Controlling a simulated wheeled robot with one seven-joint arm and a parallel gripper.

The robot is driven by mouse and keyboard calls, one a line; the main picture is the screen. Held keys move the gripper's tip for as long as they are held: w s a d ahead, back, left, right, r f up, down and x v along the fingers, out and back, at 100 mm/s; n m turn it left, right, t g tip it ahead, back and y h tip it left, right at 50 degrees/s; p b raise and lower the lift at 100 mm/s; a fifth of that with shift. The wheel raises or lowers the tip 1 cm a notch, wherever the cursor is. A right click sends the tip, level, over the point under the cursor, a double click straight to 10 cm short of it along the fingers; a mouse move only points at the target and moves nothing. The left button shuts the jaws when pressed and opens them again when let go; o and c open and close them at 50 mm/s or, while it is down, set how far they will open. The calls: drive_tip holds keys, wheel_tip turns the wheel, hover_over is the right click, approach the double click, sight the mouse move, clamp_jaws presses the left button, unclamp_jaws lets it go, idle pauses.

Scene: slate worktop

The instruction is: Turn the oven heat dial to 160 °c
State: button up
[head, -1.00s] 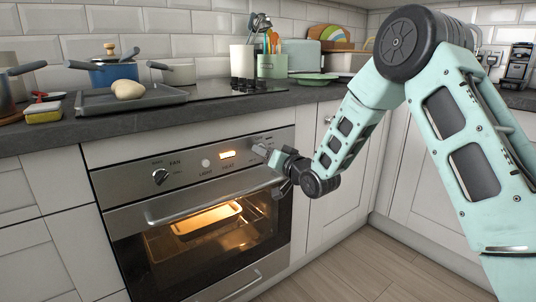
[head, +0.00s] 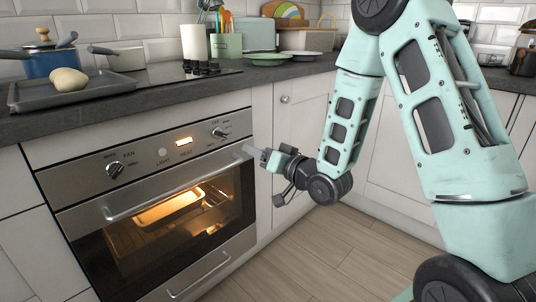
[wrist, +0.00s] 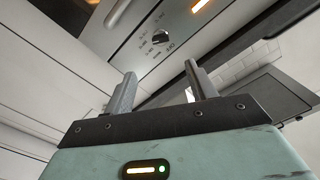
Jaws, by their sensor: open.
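The oven's heat dial (head: 219,132) is a dark round knob at the right end of the steel control panel (head: 146,153). It also shows in the wrist view (wrist: 160,38), above the gap between my fingertips, with small printed marks around it that I cannot read. My gripper (head: 252,152) is open and empty, just right of and below the dial in the head view. Its two grey fingers (wrist: 160,72) stand apart in the wrist view and do not touch the dial. The dial's exact setting is too small to tell.
The oven door handle (head: 170,187) juts out below. A baking tin (head: 168,214) glows inside the oven. Worktop edge (head: 130,118) overhangs the panel.

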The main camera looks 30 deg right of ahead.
drive_tip(key=shift+v, duration=1.4)
drive_tip(key=shift+a, duration=0.1)
